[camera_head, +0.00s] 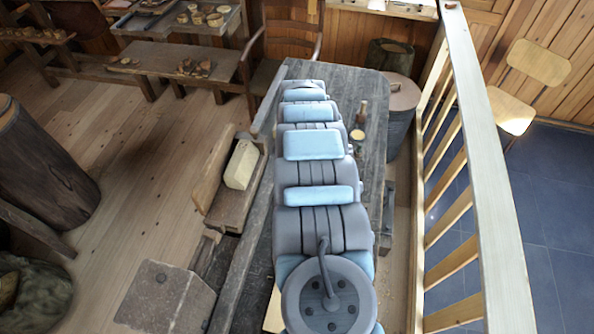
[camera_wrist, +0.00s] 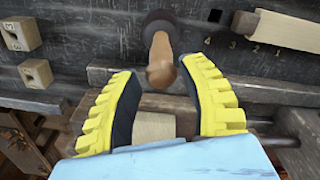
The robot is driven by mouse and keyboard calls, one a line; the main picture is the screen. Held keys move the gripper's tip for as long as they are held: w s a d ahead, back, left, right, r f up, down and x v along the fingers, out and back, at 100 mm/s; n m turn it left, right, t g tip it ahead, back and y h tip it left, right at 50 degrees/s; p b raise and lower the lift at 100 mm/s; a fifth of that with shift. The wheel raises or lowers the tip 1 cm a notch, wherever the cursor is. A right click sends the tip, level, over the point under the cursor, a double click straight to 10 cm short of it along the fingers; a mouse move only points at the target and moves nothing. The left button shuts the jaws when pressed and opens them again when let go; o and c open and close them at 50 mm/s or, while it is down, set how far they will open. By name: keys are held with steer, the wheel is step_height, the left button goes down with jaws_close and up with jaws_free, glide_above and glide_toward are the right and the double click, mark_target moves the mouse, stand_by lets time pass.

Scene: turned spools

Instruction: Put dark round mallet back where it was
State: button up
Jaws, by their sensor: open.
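In the wrist view, the mallet has a dark round head (camera_wrist: 160,24) resting on the dark bench top, with its brown wooden handle (camera_wrist: 160,66) pointing up toward the camera. My gripper (camera_wrist: 158,74) has two yellow-backed fingers with dark pads, spread wide apart. The handle's near end shows between and just beyond the fingertips. I see no contact with either finger, and nothing is held. In the head view my arm covers much of the bench (camera_head: 350,80), and my gripper is hidden there. I cannot pick out the mallet for certain in that view.
In the wrist view, two wooden blocks with holes (camera_wrist: 22,34) lie at left, and a pale board (camera_wrist: 290,30) lies at right by marked numbers. A pale wood piece (camera_wrist: 153,127) sits below, between the fingers. A railing (camera_head: 480,150) runs along the bench's right side.

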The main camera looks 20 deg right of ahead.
steer(key=shift+r, duration=2.25)
